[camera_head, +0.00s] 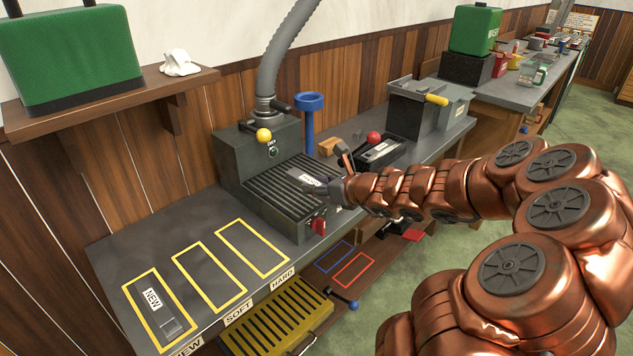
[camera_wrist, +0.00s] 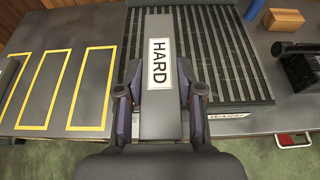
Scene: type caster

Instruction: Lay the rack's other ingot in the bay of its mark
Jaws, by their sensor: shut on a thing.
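My gripper (camera_wrist: 160,96) is shut on a grey ingot (camera_wrist: 158,25) with a white label reading HARD, its fingers on both long sides. The ingot (camera_head: 308,181) is over the black slatted rack (camera_head: 272,187) in the head view; I cannot tell whether it touches the slats. My gripper (camera_head: 338,188) reaches in from the right. Three yellow-outlined bays lie left of the rack, marked NEW (camera_head: 137,284), SOFT (camera_head: 208,276) and HARD (camera_head: 252,248). The NEW bay holds an ingot (camera_head: 170,327) with a NEW label. The SOFT and HARD bays are empty.
A blue post (camera_head: 309,125) and a yellow-knobbed lever (camera_head: 263,135) stand at the rack's back. A black tray (camera_head: 378,151) and a grey box (camera_head: 425,112) stand to the right. A yellow slatted tray (camera_head: 275,322) sits below the bench front. The bench between rack and bays is clear.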

